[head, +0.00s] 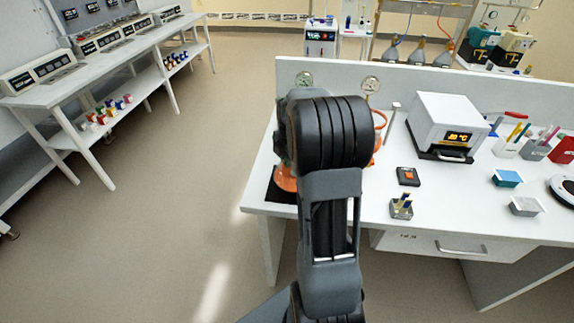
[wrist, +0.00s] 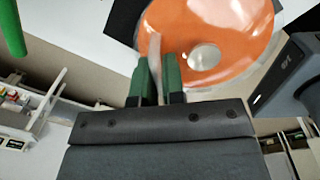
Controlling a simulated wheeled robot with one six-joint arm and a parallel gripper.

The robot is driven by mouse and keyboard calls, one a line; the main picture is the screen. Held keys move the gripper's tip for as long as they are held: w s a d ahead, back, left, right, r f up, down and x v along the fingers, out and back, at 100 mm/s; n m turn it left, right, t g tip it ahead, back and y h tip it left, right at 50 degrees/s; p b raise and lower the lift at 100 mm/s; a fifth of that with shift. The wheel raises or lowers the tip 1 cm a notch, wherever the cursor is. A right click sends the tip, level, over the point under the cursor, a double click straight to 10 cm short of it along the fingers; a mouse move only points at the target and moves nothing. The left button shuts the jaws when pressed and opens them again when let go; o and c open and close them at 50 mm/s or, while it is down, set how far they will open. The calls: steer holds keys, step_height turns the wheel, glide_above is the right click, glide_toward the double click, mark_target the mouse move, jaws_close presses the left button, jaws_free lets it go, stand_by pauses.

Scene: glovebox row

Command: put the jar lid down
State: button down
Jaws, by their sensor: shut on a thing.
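My gripper (wrist: 155,65) has two green fingers in the wrist view. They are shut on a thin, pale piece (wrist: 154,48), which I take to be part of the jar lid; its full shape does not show. Just beyond the fingertips is a round orange thing (wrist: 240,45) with a pale centre, over a black mat (wrist: 122,18). Whether the held piece touches the orange thing I cannot tell. In the head view my arm hides the gripper, and an orange thing (head: 285,180) shows partly on the black mat (head: 281,196) at the bench's left corner.
The white bench (head: 460,215) holds a white heating box (head: 443,125), a black-and-orange device (head: 408,176), a small holder (head: 401,207) and trays at right. An orange ring (head: 380,125) stands behind my arm. Open floor (head: 190,180) lies left, before another bench (head: 75,90).

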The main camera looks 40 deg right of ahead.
steer(key=shift+w+d+f, duration=0.2)
steer(key=shift+w+f, duration=0.2)
steer(key=shift+f, duration=0.15)
steer(key=shift+w+d+f, duration=0.15)
steer(key=shift+w+f, duration=0.2)
steer(key=shift+f, duration=1.5)
steer(key=c, duration=1.2)
jaws_free()
